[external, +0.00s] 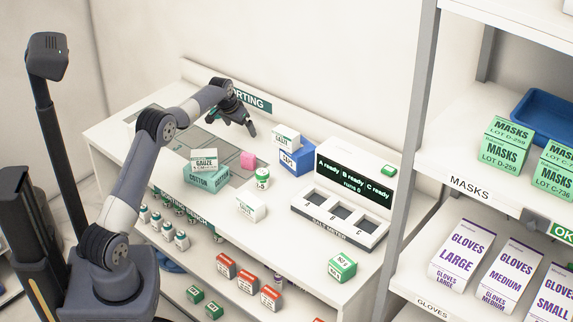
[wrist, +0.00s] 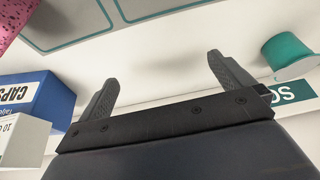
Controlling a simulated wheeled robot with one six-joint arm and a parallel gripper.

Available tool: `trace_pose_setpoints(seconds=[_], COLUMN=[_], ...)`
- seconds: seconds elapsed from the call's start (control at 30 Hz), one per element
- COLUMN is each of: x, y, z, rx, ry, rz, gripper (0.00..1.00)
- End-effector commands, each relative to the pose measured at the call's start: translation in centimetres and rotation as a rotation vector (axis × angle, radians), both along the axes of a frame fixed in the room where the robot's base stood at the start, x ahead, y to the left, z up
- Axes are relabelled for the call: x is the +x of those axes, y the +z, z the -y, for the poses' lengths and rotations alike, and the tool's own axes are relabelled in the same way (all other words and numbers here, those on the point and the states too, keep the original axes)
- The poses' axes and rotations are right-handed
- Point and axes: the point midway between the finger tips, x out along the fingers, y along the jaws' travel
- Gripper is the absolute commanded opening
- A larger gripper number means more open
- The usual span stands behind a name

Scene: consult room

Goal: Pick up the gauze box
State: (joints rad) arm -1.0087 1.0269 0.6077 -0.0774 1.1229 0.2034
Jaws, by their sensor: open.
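The gauze box (external: 204,158), white with a green label band, sits on top of a teal cotton box (external: 205,178) at the left-middle of the white table. My gripper (external: 245,127) is open and empty above the back of the table, behind and to the right of the gauze box and apart from it. In the wrist view its two dark fingers are spread with nothing between them (wrist: 163,80). The gauze box does not show in the wrist view.
A pink block (external: 248,160) and a green-white tub (external: 262,177) stand right of the gauze box. A blue caps box (external: 297,158) carries a white box (external: 286,139). A teal cup (wrist: 289,52) is right of my fingers. The meter (external: 340,212) stands at right.

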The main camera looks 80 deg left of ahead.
Motion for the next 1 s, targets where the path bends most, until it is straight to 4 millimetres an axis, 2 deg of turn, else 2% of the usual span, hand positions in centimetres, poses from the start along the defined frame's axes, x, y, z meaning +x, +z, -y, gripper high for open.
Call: trace_pose_setpoints(seconds=[0.07,0.17,0.33,0.6,1.0], x=[0.1,0.1,0.0,0.0,6.1], y=[3.2,5.8,8.8,11.7,11.4], z=[-0.1,-0.1,-0.1,-0.1,2.9], rx=[0.01,0.007,0.004,0.004,0.086], ry=[0.0,-0.001,0.0,0.0,-0.112], rz=[0.006,0.004,0.003,0.002,0.146], gripper=[1.0,1.0,1.0,1.0,1.0])
